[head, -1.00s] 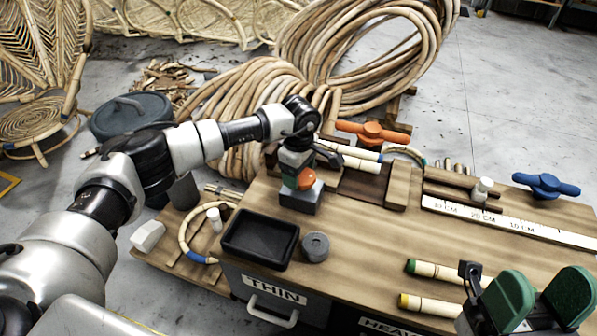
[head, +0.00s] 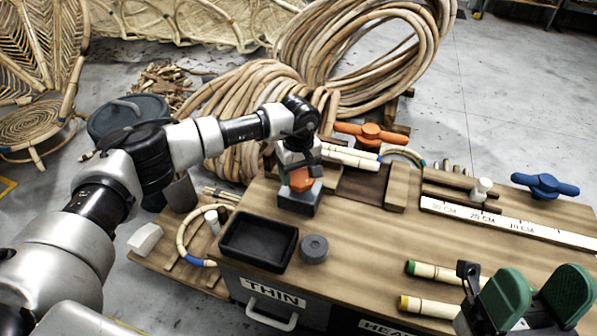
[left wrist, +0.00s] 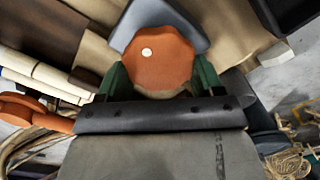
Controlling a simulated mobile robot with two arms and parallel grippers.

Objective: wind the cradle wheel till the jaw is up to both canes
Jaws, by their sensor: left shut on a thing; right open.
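The cradle wheel (head: 301,181) is an orange knob on a grey block at the bench's left back. It shows with a white dot in the left wrist view (left wrist: 158,58). My left gripper (head: 299,170) is over it from above, its green fingers on either side, shut on it. My right gripper (head: 528,300) is open and empty at lower right.
A black tray (head: 259,241) and a grey round piece (head: 314,248) stand in front of the wheel. An orange handle (head: 370,133) is behind the canes. A blue handle (head: 545,185) and a white ruler (head: 508,222) are at right. The bench middle is clear.

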